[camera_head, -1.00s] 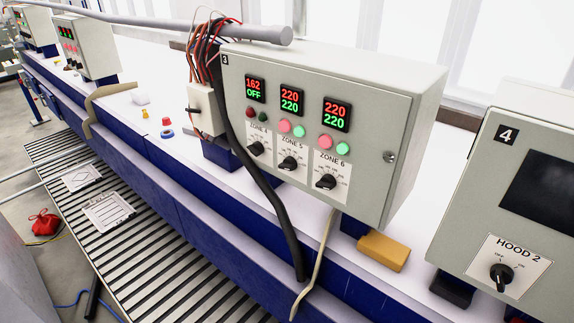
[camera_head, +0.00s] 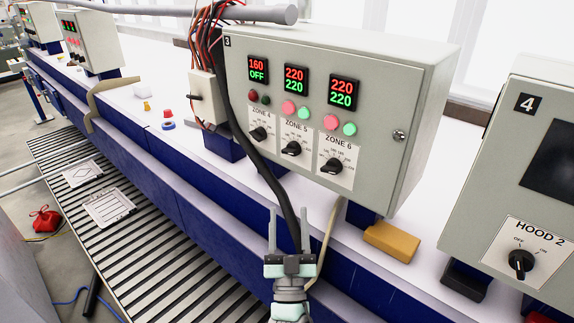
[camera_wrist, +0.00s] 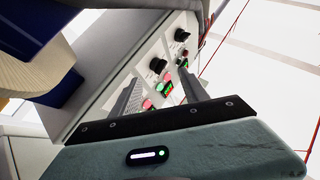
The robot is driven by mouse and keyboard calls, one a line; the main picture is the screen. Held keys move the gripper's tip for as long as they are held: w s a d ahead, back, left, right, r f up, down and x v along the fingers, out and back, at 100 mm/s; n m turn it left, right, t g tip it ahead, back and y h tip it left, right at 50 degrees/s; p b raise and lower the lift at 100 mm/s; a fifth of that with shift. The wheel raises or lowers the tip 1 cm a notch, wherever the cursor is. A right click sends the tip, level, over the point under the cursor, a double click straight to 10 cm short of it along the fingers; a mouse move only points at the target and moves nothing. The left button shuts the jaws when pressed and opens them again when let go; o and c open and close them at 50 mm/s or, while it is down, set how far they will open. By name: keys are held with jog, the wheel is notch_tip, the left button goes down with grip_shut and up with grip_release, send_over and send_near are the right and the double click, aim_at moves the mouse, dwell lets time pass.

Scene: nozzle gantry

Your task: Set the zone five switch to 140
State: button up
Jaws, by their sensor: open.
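The zone five switch (camera_head: 291,149) is a black rotary knob on a white dial plate, in the middle of three on the grey control box (camera_head: 380,120) marked 3. Its display (camera_head: 296,79) reads 220 over 220. The small dial numbers are too blurred to read. My gripper (camera_head: 289,212) is open and empty, with its fingers pointing up, below the box and apart from the switch. In the wrist view my gripper's fingers (camera_wrist: 160,88) stand spread before the panel.
The zone 4 knob (camera_head: 259,133) and zone 6 knob (camera_head: 331,166) flank the switch. A thick black cable (camera_head: 247,145) hangs past the box's left side. A yellow block (camera_head: 391,242) lies below right. The hood 2 box (camera_head: 500,200) stands at right.

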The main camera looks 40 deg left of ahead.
aim_at(289, 153)
jog(key=w+a+r+m+h+b, duration=0.4)
jog(key=a+r+m+h, duration=0.35)
jog(key=a, duration=0.35)
jog(key=s+d+r+m+g+h+b, duration=0.3)
jog(key=s+m+h, duration=0.5)
jog(key=m, duration=0.7)
jog(key=shift+t+h, duration=0.6)
jog(key=shift+h, duration=0.25)
jog(key=w, duration=0.3)
jog(key=w+d+p, duration=0.1)
jog(key=w, duration=0.3)
jog(key=w+r+p, duration=0.1)
jog(key=w, duration=0.2)
jog(key=shift+w+d, duration=0.2)
jog(key=shift+d, duration=0.15)
jog(key=shift+w+f, duration=0.1)
jog(key=shift+w, duration=0.6)
jog(key=shift+c, duration=0.2)
grip_shut()
